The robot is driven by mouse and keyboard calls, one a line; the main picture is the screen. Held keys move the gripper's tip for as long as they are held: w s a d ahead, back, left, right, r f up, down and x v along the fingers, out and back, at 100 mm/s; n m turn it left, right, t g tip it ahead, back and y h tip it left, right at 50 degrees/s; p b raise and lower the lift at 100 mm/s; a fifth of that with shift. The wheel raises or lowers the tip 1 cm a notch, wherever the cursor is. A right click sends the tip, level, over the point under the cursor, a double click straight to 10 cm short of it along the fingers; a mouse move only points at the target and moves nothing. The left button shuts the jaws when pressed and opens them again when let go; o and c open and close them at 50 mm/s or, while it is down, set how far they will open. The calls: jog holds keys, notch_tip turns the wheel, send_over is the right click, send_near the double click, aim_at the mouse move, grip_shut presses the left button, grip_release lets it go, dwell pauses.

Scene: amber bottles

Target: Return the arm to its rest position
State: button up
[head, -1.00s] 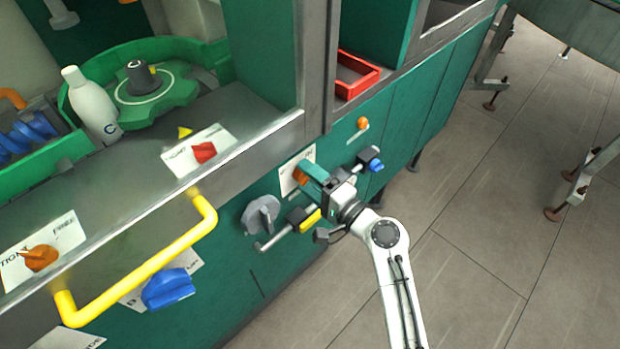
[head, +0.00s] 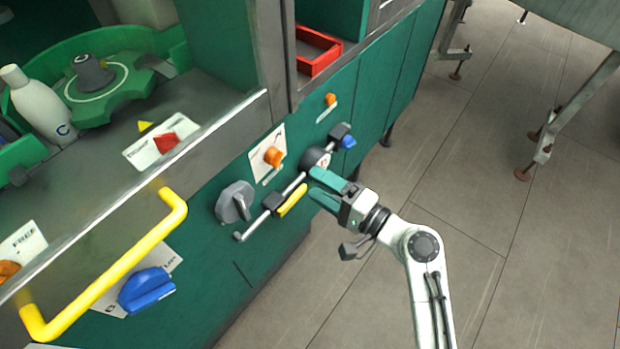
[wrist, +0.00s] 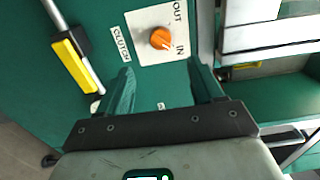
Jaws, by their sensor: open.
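My gripper (head: 312,183) is open and empty in the head view, its two teal fingers pointing at the green machine front. It is a little right of and below the orange clutch knob (head: 273,157), apart from it. In the wrist view the knob (wrist: 160,39) sits on a white plate marked IN and OUT, beyond the spread fingers (wrist: 160,68). Nothing is between the fingers. My white arm reaches up from the lower right of the head view.
The machine front carries a grey knob (head: 236,202), a rod with a yellow grip (head: 292,200), a blue knob (head: 146,290) and a yellow handle (head: 110,270). A white bottle (head: 40,108) stands behind the ledge. Open tiled floor (head: 450,240) lies to the right.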

jog(key=shift+s+d, duration=0.1)
dwell(0.5)
jog(key=s+d+f+n+g+h, duration=0.6)
jog(key=s+d+f+h, duration=0.2)
jog(key=s+d+f, duration=0.5)
jog(key=s+d+n+g+h, duration=0.1)
jog(key=s+d+g+h, duration=0.3)
jog(key=s+d, duration=0.7)
jog(key=s+h, duration=0.2)
jog(key=s, duration=0.2)
jog(key=shift+s+d+r, duration=0.25)
jog(key=shift+r, duration=0.05)
